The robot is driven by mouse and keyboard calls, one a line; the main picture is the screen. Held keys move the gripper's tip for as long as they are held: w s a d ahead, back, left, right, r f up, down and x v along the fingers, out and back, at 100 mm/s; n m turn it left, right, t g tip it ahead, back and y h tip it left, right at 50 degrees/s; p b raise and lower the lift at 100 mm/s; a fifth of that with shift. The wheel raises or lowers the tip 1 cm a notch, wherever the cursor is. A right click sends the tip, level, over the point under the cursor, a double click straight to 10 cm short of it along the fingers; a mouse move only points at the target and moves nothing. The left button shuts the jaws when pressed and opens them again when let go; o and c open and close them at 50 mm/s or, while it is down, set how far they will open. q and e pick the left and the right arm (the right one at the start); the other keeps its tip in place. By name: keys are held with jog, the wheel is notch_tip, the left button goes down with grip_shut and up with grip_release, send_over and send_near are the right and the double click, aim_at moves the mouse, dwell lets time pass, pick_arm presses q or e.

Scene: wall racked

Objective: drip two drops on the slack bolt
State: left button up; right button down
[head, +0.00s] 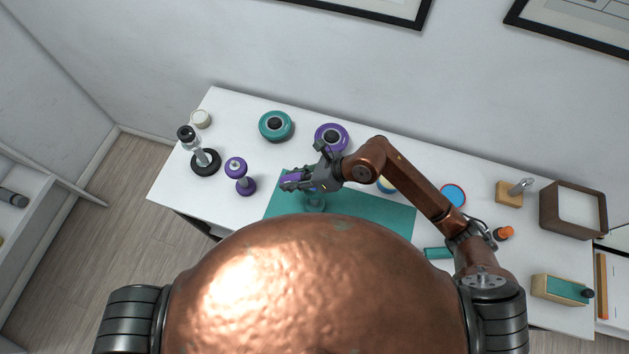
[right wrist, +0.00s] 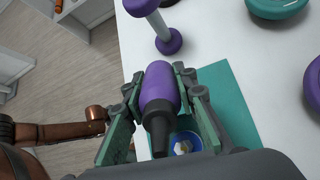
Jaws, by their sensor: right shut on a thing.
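My right gripper (head: 290,182) is shut on a purple bottle (right wrist: 161,88) with a black nozzle, held above the teal mat. The nozzle points toward the bottom of the right wrist view. I cannot tell whether this bolt is slack. I cannot see any drop. My left gripper is not seen.
The teal mat (head: 370,215) lies mid-table. Behind it stand a teal disc (head: 275,126) and a purple disc (head: 331,136). A blue disc (head: 453,195), wooden block (head: 509,195) and box (head: 573,210) are at right.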

dwell(0.3)
jog(key=shift+r+p, duration=2.25)
jog(key=shift+r, duration=1.25)
jog(key=shift+r+h+p, duration=0.15)
jog(key=shift+h+p, duration=0.95)
jog(key=shift+p, duration=0.8)
jog(key=shift+g+h+p, duration=0.4)
jog(key=shift+h+p, duration=0.6)
jog(key=shift+p, duration=0.3)
jog(key=shift+h+p, duration=0.45)
jog(key=shift+h, duration=0.25)
jog(key=shift+h, duration=0.4)
